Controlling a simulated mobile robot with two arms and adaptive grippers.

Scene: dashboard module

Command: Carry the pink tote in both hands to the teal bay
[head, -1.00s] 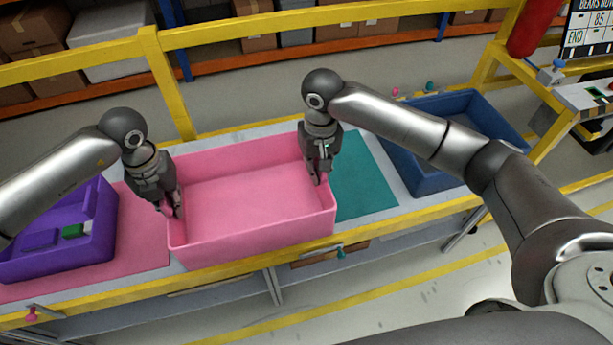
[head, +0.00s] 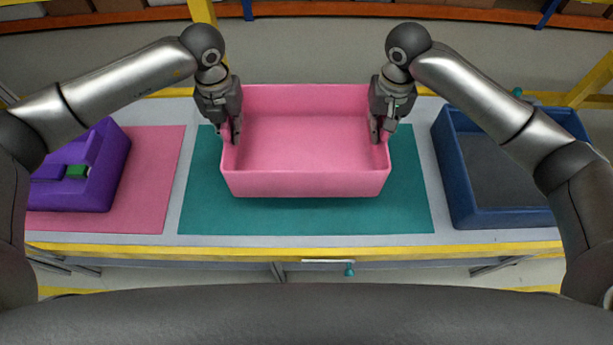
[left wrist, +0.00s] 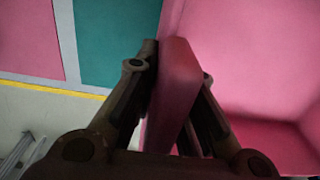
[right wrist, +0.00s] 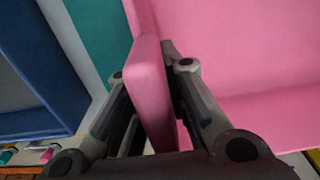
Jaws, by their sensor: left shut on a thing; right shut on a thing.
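The pink tote (head: 305,184) is empty and upright in the head view, over the middle of the teal bay (head: 300,218). Whether it touches the bay or hangs just above it I cannot tell. My left gripper (head: 236,135) is shut on the tote's left wall, and the left wrist view shows that wall (left wrist: 175,90) between the fingers. My right gripper (head: 379,133) is shut on the right wall, which also shows between the fingers in the right wrist view (right wrist: 152,90). Teal shows on the left, right and front of the tote.
A blue bin (head: 450,180) stands close to the teal bay's right. A yellow rail (head: 300,251) runs along the front edge.

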